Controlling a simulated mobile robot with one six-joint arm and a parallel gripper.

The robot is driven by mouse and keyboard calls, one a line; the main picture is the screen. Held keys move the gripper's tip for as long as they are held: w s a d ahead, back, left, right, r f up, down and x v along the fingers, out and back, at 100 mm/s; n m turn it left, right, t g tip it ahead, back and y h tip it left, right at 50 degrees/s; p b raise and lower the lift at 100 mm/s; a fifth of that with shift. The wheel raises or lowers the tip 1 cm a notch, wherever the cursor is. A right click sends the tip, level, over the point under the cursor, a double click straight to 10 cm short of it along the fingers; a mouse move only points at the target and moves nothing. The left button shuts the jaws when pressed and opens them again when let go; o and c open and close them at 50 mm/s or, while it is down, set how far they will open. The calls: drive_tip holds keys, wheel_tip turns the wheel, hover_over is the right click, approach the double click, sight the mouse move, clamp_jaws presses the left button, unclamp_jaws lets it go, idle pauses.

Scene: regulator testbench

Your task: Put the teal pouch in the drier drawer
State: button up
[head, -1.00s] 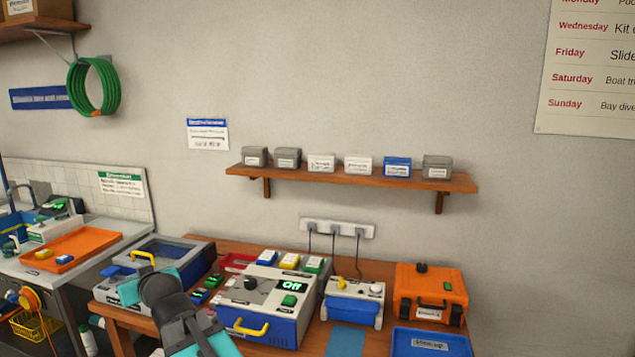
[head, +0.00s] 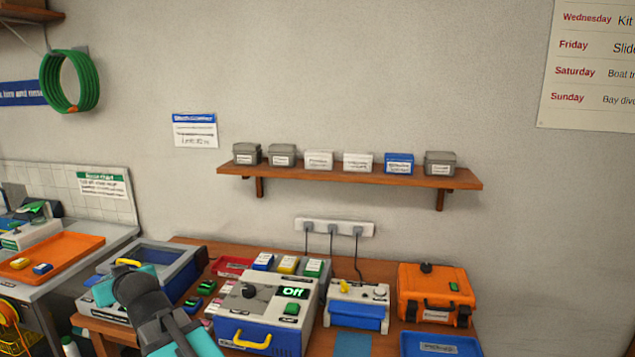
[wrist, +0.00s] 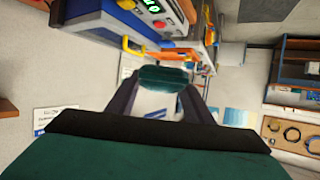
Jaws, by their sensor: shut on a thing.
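The teal pouch (wrist: 165,76) is between the dark fingers of my gripper (wrist: 163,88) in the wrist view. The gripper is shut on it and holds it in the air. In the head view my teal arm end (head: 140,295) is at lower left, in front of the bench, and hides the pouch. The box that reads "Off" (head: 262,305), which looks like the drier, stands on the bench to the right of my arm. Its blue front has a yellow handle (head: 252,340), and that front looks closed. The box also shows at the top of the wrist view (wrist: 155,10).
A grey-blue box (head: 180,265) stands behind my arm. Several small coloured items lie beyond the "Off" box. A white-and-blue unit (head: 358,305), an orange case (head: 436,293) and a blue tray (head: 440,345) are to its right. A shelf (head: 345,178) hangs above.

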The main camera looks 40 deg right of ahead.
drive_tip(key=shift+d, duration=0.25)
drive_tip(key=s+d+f+m+h, duration=0.1)
drive_tip(key=s+d, duration=0.1)
drive_tip(key=d, duration=1.1)
drive_tip(key=s+d+f+m+h, duration=0.1)
drive_tip(key=s+d, duration=0.2)
drive_tip(key=d, duration=1.1)
drive_tip(key=s+d+f+h, duration=0.1)
drive_tip(key=s+d+f, duration=0.1)
drive_tip(key=d, duration=1.2)
drive_tip(key=shift+s+m, duration=0.25)
drive_tip(key=shift+m, duration=0.15)
drive_tip(key=p, duration=0.4)
hover_over(316, 260)
drive_tip(key=shift+a+f, duration=0.1)
drive_tip(key=shift+f, duration=0.6)
drive_tip(key=shift+s, duration=0.1)
drive_tip(key=shift+f, duration=0.15)
drive_tip(key=shift+f+p, duration=0.65)
drive_tip(key=shift+f, duration=1)
